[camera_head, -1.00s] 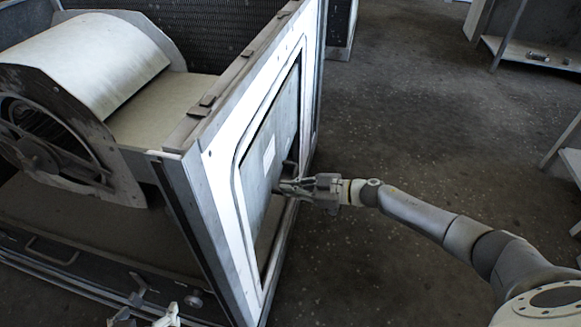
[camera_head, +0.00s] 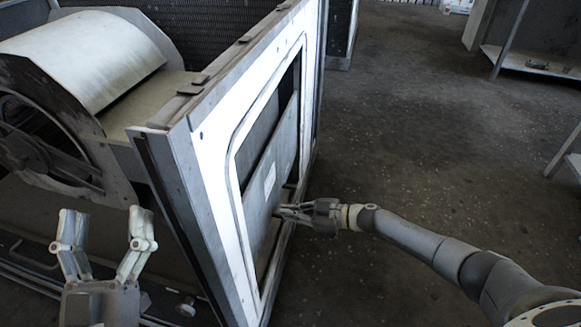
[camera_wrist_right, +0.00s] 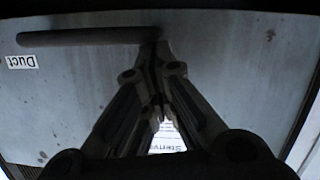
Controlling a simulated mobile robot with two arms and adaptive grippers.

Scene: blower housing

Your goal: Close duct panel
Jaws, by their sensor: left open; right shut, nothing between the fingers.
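The duct panel (camera_head: 270,180) is a grey plate with a white label, set in the white-framed side opening of the blower housing. It stands at an angle to the frame (camera_head: 213,165), with a dark gap along its upper edge. My right gripper (camera_head: 281,212) is shut and empty at the panel's lower part. In the right wrist view, the closed fingers (camera_wrist_right: 158,75) point at the panel surface (camera_wrist_right: 220,60) beside one end of its bar handle (camera_wrist_right: 85,37); contact is unclear. A "Duct" label (camera_wrist_right: 21,62) shows upside down. My left gripper (camera_head: 105,222) is open and empty at lower left.
The blower drum (camera_head: 85,50) and its wheel (camera_head: 45,150) fill the housing at left. Shelving (camera_head: 530,62) stands at the upper right. The floor (camera_head: 420,130) right of the housing is clear.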

